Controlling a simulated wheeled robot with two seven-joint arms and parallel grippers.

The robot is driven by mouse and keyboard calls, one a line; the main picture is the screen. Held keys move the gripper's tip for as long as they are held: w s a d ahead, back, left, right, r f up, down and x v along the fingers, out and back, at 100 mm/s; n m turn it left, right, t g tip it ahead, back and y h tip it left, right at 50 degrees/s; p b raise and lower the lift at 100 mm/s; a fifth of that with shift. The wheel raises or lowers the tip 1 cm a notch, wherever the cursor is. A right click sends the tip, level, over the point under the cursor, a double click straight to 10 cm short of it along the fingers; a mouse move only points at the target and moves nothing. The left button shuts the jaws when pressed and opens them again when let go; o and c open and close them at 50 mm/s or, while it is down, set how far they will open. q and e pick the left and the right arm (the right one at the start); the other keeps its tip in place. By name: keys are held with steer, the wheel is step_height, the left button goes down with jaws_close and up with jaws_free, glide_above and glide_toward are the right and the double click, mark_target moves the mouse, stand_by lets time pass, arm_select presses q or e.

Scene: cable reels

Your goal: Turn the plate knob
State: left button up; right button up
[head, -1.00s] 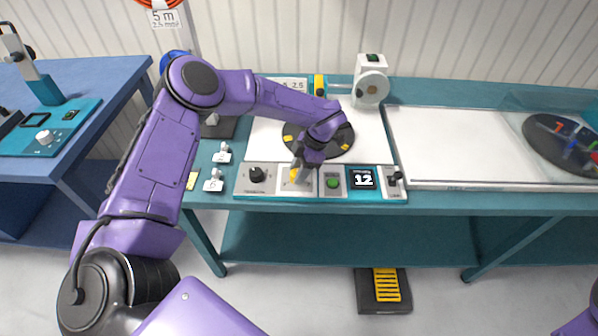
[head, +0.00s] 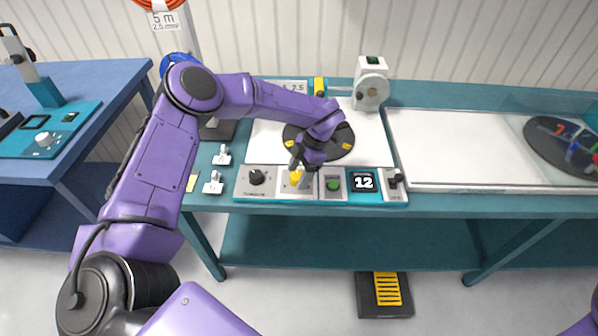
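The control panel (head: 318,197) at the table's front edge has a black knob (head: 257,177) at its left and a yellow knob (head: 296,178) to the right of it. I cannot read the labels, so I cannot tell for sure which one is the plate knob. My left gripper (head: 295,166) points down at the yellow knob, close above or behind it. Its fingers are small and partly hidden, so I cannot tell whether they touch or hold the knob. The dark round plate (head: 341,139) with yellow marks lies behind, partly covered by my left arm. My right gripper is out of view.
The panel also has a green button (head: 333,184), a display reading 12 (head: 363,181) and a black switch (head: 395,181). White clips (head: 214,183) stand left of the panel. A white tray (head: 450,150) is at right. A yellow-ribbed pedal (head: 386,289) lies on the floor.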

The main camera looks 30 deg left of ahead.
arm_select(q)
steer(key=shift+w+r, duration=0.1)
steer(key=b+v, duration=0.2)
steer(key=v, duration=0.8)
steer(key=shift+r, duration=0.15)
